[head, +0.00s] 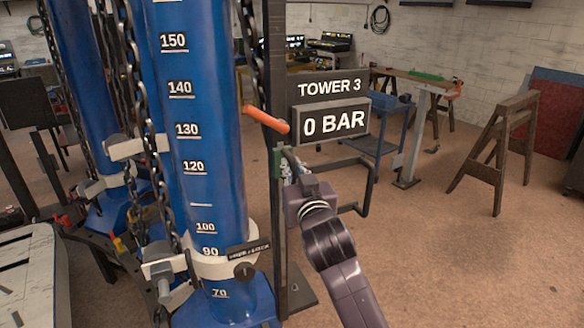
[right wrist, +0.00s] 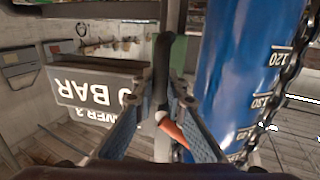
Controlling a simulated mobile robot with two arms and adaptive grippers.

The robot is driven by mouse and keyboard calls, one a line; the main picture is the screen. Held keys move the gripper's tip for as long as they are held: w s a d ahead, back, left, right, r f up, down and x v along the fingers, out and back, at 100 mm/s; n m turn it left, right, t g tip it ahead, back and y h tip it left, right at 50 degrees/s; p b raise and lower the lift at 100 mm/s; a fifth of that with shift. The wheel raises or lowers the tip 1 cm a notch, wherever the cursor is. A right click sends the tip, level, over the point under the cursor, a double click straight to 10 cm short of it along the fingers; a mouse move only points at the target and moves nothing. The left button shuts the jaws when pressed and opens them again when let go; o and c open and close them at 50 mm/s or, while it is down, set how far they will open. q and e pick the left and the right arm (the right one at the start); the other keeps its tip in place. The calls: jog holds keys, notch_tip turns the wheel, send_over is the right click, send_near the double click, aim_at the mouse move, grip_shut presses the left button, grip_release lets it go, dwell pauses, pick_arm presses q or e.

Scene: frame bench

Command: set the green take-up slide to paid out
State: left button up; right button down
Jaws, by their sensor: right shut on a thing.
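The green take-up slide (head: 277,163) is a small green piece on the dark upright post beside the blue tower cylinder (head: 205,130). My right gripper (head: 286,156) is at the slide with its fingertips closed around it; the fingers hide part of it. My left gripper is not in view.
A sign (head: 332,118) reading TOWER 3, 0 BAR stands right of the post, close to my gripper. Chains (head: 133,90) and a white clamp collar (head: 215,265) flank the cylinder. A blue cart (head: 372,145) and a wooden trestle (head: 500,150) stand farther back. Open floor lies right.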

jog(key=shift+d+r, duration=0.1)
jog(key=shift+r, duration=0.7)
jog(key=c, duration=1.9)
grip_release()
jog(key=shift+d, duration=0.1)
jog(key=shift+c, duration=0.2)
jog(key=shift+s+a+f, duration=0.2)
jog(key=shift+s+f, duration=0.05)
jog(key=shift+s, duration=0.05)
jog(key=v, duration=1.1)
jog(key=shift+s+d, duration=0.15)
jog(key=shift+s, duration=0.15)
